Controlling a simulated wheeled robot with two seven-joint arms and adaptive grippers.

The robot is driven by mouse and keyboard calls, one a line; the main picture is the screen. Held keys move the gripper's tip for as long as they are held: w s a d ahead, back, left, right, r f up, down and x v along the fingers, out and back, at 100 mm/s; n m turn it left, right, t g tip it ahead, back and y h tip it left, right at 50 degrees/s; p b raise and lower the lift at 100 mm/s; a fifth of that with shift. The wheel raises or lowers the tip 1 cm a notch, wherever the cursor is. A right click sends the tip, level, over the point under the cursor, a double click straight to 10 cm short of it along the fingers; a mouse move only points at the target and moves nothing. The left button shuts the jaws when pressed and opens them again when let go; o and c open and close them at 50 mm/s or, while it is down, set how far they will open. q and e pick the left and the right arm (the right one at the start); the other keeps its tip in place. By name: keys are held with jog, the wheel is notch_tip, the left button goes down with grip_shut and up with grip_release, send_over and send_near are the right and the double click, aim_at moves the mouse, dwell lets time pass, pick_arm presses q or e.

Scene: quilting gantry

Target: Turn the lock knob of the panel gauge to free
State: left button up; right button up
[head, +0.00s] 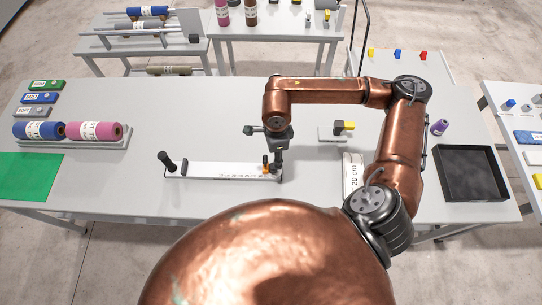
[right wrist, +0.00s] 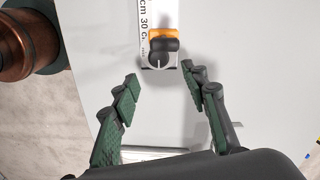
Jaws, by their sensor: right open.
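The panel gauge is a white scale strip (head: 215,171) lying on the grey table, with black upright posts at its left end. An orange slider (right wrist: 163,34) sits at its other end, with the dark lock knob (right wrist: 160,52) beside it. The knob carries a white pointer line directed roughly down the right wrist view. My right gripper (right wrist: 159,73) is open and empty; the knob lies just past its fingertips, roughly centred between them, apart from both. In the head view the right gripper (head: 278,154) hangs over the gauge's right end and partly hides the knob. My left gripper is not in view.
A yellow-topped block (head: 343,127) and a "20 cm" white piece (head: 353,172) lie right of the gauge. A black tray (head: 474,173) is at the far right. Blue and pink rolls (head: 92,131) and a green mat (head: 28,177) are at left.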

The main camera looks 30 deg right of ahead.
notch_tip(320, 180, down, 5)
jog(key=shift+w+a+f, duration=0.15)
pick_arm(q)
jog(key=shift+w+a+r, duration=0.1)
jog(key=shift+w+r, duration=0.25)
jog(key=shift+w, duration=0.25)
pick_arm(e)
jog(key=shift+f, duration=0.6)
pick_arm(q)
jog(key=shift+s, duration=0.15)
pick_arm(e)
jog(key=shift+c, duration=0.6)
jog(key=c, duration=0.5)
grip_shut()
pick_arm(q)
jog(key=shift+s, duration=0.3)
